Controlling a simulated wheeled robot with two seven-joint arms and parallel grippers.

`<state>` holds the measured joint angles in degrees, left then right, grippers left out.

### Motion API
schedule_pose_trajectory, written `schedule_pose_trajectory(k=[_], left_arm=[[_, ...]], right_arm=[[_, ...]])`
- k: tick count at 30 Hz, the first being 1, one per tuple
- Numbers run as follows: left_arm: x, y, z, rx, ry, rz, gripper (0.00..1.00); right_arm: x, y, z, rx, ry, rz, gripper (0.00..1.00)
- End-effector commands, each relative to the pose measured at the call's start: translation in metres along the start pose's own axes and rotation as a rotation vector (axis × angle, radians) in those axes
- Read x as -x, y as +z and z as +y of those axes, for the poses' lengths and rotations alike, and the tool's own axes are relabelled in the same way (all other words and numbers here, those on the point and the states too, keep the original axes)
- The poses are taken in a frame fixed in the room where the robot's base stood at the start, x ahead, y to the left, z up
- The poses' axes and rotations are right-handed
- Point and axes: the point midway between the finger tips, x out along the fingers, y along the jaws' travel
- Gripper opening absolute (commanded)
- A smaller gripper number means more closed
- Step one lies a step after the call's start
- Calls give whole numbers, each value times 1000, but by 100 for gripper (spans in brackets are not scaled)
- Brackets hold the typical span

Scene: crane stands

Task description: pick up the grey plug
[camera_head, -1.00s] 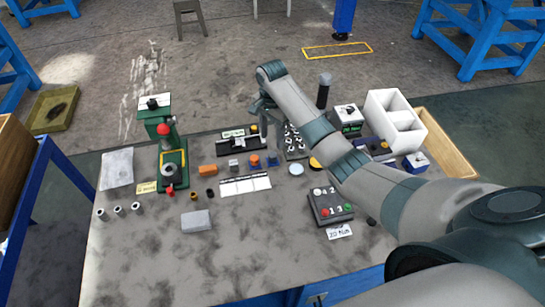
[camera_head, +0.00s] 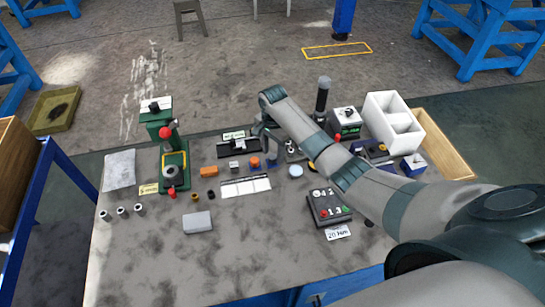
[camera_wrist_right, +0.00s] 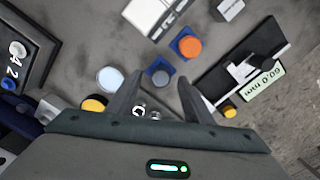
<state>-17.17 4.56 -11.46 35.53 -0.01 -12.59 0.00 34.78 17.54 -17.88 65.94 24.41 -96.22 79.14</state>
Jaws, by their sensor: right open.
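A grey round plug (camera_wrist_right: 159,74) sits on a small blue square base in the right wrist view, seen from above. In the head view, the grey plug and its blue base (camera_head: 271,162) are small and partly covered by my right gripper. My right gripper (camera_wrist_right: 160,77) is open, with its fingertips on either side of the plug in the picture. The remaining height above it is hard to judge. In the head view, my right gripper (camera_head: 268,146) is over the back middle of the table. My left gripper is not in view.
An orange plug (camera_wrist_right: 188,46) on another blue base stands close beside the grey one. A black gauge (camera_wrist_right: 238,74) labelled 60.0 mm and a pale blue disc (camera_wrist_right: 110,79) are also near. A button box (camera_head: 328,206) stands to the right.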

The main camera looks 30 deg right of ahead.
Motion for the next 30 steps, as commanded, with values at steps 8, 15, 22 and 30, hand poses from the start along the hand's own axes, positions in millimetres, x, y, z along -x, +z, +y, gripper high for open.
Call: schedule_pose_trajectory(k=[8,15,22,30], left_arm=[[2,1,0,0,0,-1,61],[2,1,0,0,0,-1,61],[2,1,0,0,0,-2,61],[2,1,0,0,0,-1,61]], right_arm=[[-17,0,-1,1,-2,1,46],[-17,0,-1,0,-1,1,46],[-17,0,-1,0,-1,1,30],[-16,0,-1,0,-1,1,1]])
